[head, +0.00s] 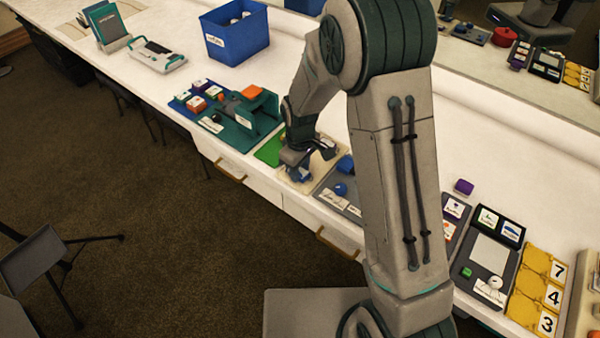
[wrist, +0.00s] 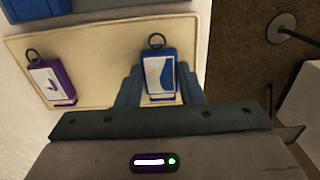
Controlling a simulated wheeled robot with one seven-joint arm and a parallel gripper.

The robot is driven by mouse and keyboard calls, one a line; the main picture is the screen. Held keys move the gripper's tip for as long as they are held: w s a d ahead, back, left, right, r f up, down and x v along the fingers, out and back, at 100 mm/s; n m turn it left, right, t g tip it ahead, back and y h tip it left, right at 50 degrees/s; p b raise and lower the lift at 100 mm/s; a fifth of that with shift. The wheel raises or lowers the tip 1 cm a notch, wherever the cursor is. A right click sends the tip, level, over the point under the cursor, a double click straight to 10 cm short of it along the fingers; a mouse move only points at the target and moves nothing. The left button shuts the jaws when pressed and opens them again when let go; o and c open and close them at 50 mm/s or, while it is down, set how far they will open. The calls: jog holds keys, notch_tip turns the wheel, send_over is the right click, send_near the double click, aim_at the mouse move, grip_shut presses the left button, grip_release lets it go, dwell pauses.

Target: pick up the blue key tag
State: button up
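In the wrist view, the blue key tag (wrist: 159,78) lies on a cream board (wrist: 100,65). It has a white label with a blue patch and a dark ring at its far end. My gripper (wrist: 160,84) is open, one blue finger on each side of the tag's near part. I cannot tell whether the fingers touch it. In the head view, my gripper (head: 305,168) is low over the cream board (head: 325,155), and my arm hides part of that area.
A purple key tag (wrist: 50,82) lies on the same board, to the left. In the head view, a green-and-teal holder (head: 240,118) stands left of the board. A grey panel with a blue knob (head: 340,188) is on its right. A blue bin (head: 236,35) stands farther back.

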jog(key=shift+c, duration=1.2)
jog(key=shift+r, duration=0.1)
